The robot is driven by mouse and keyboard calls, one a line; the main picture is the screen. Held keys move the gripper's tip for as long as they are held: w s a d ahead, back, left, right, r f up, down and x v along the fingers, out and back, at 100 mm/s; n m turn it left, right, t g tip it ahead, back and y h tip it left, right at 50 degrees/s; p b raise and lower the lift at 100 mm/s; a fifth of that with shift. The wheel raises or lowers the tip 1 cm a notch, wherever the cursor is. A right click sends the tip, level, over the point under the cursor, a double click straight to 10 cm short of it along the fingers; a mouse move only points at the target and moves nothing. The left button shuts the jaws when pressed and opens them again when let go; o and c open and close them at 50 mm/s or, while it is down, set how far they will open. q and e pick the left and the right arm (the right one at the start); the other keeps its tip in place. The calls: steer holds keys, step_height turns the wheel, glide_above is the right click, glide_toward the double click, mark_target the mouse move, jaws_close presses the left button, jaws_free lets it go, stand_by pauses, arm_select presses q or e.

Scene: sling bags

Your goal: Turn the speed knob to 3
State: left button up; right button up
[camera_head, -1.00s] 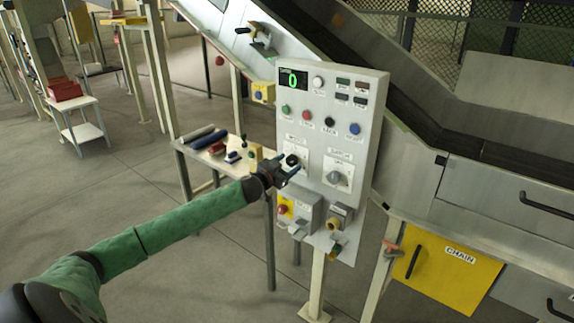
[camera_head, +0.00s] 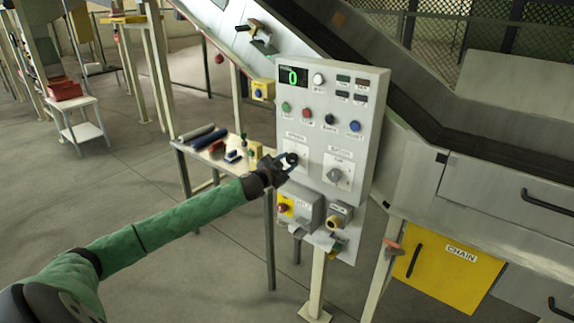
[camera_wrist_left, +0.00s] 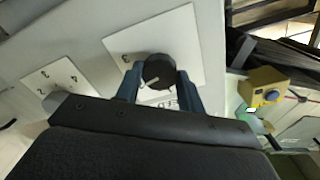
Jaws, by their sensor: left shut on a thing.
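The black speed knob (camera_head: 291,159) sits on a white plate at the left of the grey control panel (camera_head: 362,120). In the left wrist view the knob (camera_wrist_left: 158,72) has a pale pointer line, and a digit shows on the plate (camera_wrist_left: 190,35) beside it. My left gripper (camera_head: 284,165) is at the knob, with one blue finger on each side; its fingers (camera_wrist_left: 160,85) are shut on the knob. Most of the plate's scale is hidden. The panel's display (camera_head: 293,77) reads a green 0. My right gripper is not in view.
A second, grey knob (camera_head: 334,175) is right of the speed knob. Coloured push buttons sit above. A yellow-and-red stop button (camera_head: 284,207) and a box are just below the gripper. A small table (camera_head: 185,146) stands behind on the left.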

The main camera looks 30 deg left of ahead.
arm_select(q)
steer(key=shift+m, duration=1)
steer(key=shift+m+b, duration=0.45)
steer(key=shift+m, duration=1.65)
steer(key=shift+m+b, duration=0.4)
steer(key=shift+m, duration=0.7)
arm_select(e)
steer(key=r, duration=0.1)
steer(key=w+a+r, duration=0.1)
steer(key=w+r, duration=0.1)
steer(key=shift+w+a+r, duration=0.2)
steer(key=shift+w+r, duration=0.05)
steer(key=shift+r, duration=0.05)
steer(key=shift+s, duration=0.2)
